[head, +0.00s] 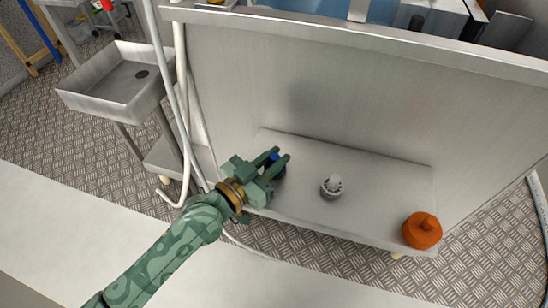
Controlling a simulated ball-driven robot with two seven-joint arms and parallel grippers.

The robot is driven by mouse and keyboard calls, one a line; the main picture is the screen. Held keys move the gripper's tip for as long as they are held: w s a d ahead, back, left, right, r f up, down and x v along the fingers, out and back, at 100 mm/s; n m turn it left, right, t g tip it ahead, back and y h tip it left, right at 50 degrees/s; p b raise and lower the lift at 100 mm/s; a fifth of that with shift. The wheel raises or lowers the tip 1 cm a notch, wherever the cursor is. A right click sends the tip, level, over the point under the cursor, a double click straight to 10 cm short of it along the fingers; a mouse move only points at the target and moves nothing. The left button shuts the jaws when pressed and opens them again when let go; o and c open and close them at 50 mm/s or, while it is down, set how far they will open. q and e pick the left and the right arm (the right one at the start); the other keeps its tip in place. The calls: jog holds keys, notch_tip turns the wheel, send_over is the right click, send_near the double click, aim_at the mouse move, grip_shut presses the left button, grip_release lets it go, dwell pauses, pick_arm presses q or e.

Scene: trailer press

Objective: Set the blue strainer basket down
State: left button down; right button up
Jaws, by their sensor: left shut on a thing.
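The blue strainer basket (277,168) is small and dark blue, and shows only in part between the fingers of my left gripper (279,162). The gripper is green, comes in from the lower left and is shut on the basket. The basket is over the left part of a metal shelf (381,190) at the foot of a steel panel. The fingers hide much of it, and I cannot tell whether it touches the shelf. My right gripper is not in view.
A grey knobbed part (331,187) stands mid-shelf, right of my gripper. An orange rounded container (422,231) stands at the shelf's right end. A tall steel panel (350,100) rises behind. White hoses (181,110) and a steel sink (118,80) are at left.

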pick_arm(q)
jog(key=c, duration=1.3)
grip_release()
jog(key=shift+f, duration=0.15)
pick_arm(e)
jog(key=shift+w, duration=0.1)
pick_arm(q)
jog(key=shift+s+a+r, duration=0.15)
jog(key=shift+a+r, duration=0.05)
jog(key=shift+r, duration=0.05)
jog(key=p+v, duration=0.2)
jog(key=v, duration=0.9)
jog(key=shift+s+a, duration=0.15)
jog(key=shift+s, duration=0.1)
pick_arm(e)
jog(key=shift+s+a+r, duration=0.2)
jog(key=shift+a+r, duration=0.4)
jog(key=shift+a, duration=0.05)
